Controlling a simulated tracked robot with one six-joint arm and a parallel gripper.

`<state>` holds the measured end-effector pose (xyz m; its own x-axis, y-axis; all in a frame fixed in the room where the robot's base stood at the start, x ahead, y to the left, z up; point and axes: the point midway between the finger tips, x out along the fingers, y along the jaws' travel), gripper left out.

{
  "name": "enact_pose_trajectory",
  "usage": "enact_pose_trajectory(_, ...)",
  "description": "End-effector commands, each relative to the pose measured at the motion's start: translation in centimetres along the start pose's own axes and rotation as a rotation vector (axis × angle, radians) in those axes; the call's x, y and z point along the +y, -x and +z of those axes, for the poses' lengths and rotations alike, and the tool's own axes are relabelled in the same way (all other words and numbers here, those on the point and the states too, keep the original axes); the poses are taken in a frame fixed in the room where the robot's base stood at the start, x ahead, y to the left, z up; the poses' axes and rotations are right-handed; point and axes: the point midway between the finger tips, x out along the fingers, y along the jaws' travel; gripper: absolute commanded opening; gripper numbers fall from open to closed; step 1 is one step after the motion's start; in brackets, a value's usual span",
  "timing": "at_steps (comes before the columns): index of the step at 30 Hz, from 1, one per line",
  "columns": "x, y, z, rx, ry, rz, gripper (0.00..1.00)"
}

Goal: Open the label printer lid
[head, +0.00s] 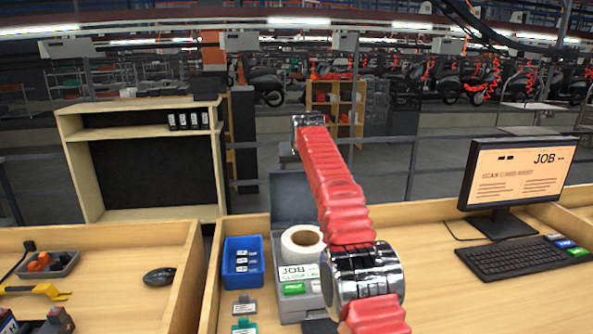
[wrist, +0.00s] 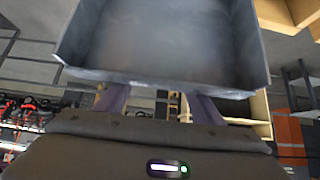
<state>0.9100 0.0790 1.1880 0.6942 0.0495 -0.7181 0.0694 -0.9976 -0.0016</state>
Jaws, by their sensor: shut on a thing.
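The label printer (head: 312,302) stands on the workbench with a white paper roll (head: 302,240) exposed inside it. Its grey lid (head: 290,197) stands raised, about upright, behind the roll. In the wrist view the lid (wrist: 160,45) fills the upper middle. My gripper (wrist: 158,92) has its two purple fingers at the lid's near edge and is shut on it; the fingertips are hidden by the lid. In the head view my red-sleeved arm crosses in front of the printer's right side, and the fingers cannot be made out.
A blue bin (head: 243,262) with labelled items stands left of the printer. A monitor (head: 518,175) and a keyboard (head: 518,257) are on the right. A shelf unit (head: 150,203) stands behind at left. The bench between printer and keyboard is mostly clear.

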Motion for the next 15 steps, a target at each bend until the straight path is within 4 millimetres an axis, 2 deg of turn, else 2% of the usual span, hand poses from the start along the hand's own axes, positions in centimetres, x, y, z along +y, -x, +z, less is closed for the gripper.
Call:
enact_pose_trajectory(1,0.83,-1.08,1.10,-0.028,-0.003,0.011,0.21)
enact_pose_trajectory(11,0.09,-1.07,1.14,-0.030,0.003,0.007,0.21)
enact_pose_trajectory(12,0.03,-1.06,1.14,-0.030,0.004,0.006,0.62)
enact_pose_trajectory(15,-0.08,-1.07,1.15,-0.030,0.005,0.005,0.69)
